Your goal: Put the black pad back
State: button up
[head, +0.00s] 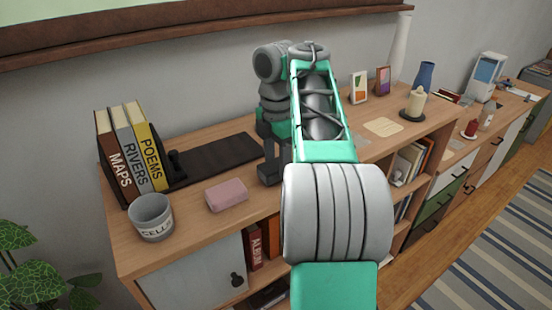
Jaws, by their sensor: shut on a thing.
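My gripper (268,160) points down over the wooden sideboard, at the right end of a long dark mat (215,160). It is shut on a small dark block, which I take to be the black pad (269,175). The pad is low, close to the sideboard top. I cannot tell whether it touches the wood. The dark fingers and the pad are hard to tell apart, and my arm hides what lies to their right.
A pink pad (227,194) lies in front of the mat. Upright books (133,152) and a grey pot (151,217) stand left. A candle on a round black base (412,113), a blue vase (424,76) and small cards stand right. The sideboard top (195,215) is bare around the pink pad.

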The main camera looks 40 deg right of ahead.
jog(key=shift+f+b, duration=0.55)
jog(key=shift+f, duration=0.2)
jog(key=o, duration=1.3)
jog(key=shift+c, duration=0.2)
jog(key=shift+r, duration=0.1)
